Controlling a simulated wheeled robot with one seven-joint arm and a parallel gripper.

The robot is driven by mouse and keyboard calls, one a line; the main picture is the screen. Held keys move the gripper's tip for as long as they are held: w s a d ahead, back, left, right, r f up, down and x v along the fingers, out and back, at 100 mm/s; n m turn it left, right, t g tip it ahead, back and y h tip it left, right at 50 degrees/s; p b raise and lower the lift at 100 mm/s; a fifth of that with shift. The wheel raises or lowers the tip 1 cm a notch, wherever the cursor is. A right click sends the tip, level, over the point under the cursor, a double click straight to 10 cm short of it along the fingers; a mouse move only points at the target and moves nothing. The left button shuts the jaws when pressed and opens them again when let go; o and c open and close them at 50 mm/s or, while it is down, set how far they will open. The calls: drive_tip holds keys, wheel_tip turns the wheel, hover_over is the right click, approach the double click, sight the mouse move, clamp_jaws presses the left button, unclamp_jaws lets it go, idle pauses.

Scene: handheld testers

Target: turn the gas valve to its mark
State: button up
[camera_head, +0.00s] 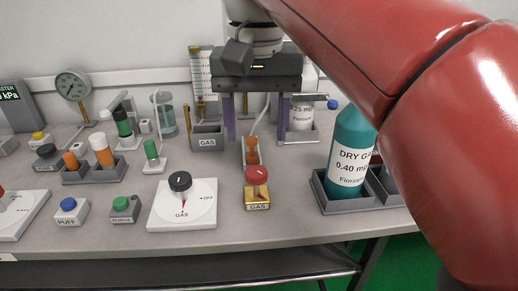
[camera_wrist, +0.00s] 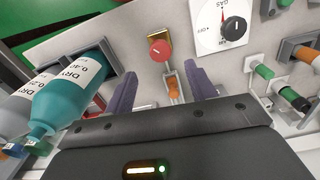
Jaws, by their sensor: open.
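A black round knob (camera_head: 180,182) stands on a white dial plate (camera_head: 200,216) lettered GAS and OFF. A red line shows on the plate near the knob, towards the GAS lettering; the knob also shows in the wrist view (camera_wrist: 234,28). To its right a red knob (camera_head: 257,175) sits on a brass block (camera_head: 257,196) labelled GAS; the red knob is in the wrist view too (camera_wrist: 160,50). My gripper (camera_head: 256,120) is open and empty, its purple fingers pointing down, above and behind the red knob. Its fingers show in the wrist view (camera_wrist: 162,90), apart from both knobs.
A teal DRY GAS bottle (camera_head: 350,150) stands in a grey holder to the right. An orange-capped piece (camera_head: 252,152) is behind the red knob. Blue (camera_head: 69,205) and green (camera_head: 121,204) buttons stand to the left. Bare bench lies between dial plate and brass block.

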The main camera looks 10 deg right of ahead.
sight(256, 171)
drive_tip(key=shift+w+a, duration=0.1)
drive_tip(key=shift+w, duration=0.05)
drive_tip(key=shift+f, duration=0.4)
wheel_tip(256, 171, down, 7)
drive_tip(key=shift+r+b, duration=0.15)
drive_tip(key=shift+b, duration=0.95)
drive_tip(key=c, duration=1)
